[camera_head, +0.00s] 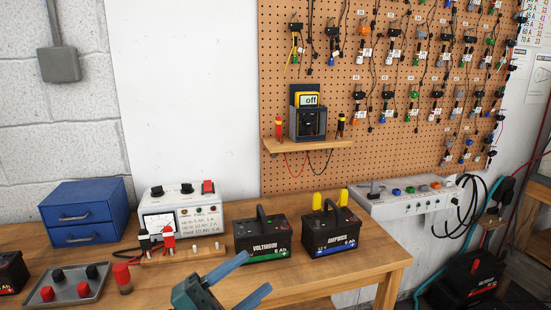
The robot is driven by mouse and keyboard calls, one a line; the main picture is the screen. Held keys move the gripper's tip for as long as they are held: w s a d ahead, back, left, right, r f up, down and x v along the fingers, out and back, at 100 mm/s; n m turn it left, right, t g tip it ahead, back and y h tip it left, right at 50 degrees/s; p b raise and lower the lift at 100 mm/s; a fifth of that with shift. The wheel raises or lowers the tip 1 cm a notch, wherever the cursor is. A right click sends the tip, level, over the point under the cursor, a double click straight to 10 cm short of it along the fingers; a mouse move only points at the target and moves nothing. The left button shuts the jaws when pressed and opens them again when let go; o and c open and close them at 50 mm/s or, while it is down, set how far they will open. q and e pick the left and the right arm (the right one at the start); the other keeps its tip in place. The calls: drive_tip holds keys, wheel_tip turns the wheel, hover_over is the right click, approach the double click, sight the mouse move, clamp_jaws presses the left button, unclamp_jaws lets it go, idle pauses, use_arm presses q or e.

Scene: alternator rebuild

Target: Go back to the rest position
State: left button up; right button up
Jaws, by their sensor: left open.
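My left gripper (239,281) shows at the bottom centre, just in front of the bench. Its two blue fingers are spread apart with nothing between them. It is near the front of a black battery with a green stripe (262,238), and apart from it as far as I can tell. The rest of the left arm is mostly below the picture. My right gripper is out of view.
The wooden bench (352,267) holds a second battery (331,229), a white meter unit (183,216), blue drawers (84,211) and a grey tray (66,294) with red and black caps. A shelf (307,146) with a meter juts from the pegboard. The bench's right end is clear.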

use_arm(q)
drive_tip(key=a+f+n+t+y, duration=0.4)
drive_tip(key=f+n+t+y, duration=0.4)
drive_tip(key=n, duration=0.4)
drive_tip(key=s+a+f+n+g+y+p, duration=0.1)
drive_tip(key=s+a+f+n+g+y, duration=0.1)
drive_tip(key=s+f+n+g+y, duration=0.2)
drive_tip(key=s+a+f+n+g+y+p, duration=0.1)
drive_tip(key=s+a+f+n+g+y, duration=0.2)
drive_tip(key=s+f+n, duration=0.3)
drive_tip(key=s+f+g+y, duration=0.1)
drive_tip(key=s+f, duration=0.4)
drive_tip(key=f, duration=0.4)
drive_tip(key=shift+a+y, duration=0.15)
drive_tip(key=shift+y, duration=0.15)
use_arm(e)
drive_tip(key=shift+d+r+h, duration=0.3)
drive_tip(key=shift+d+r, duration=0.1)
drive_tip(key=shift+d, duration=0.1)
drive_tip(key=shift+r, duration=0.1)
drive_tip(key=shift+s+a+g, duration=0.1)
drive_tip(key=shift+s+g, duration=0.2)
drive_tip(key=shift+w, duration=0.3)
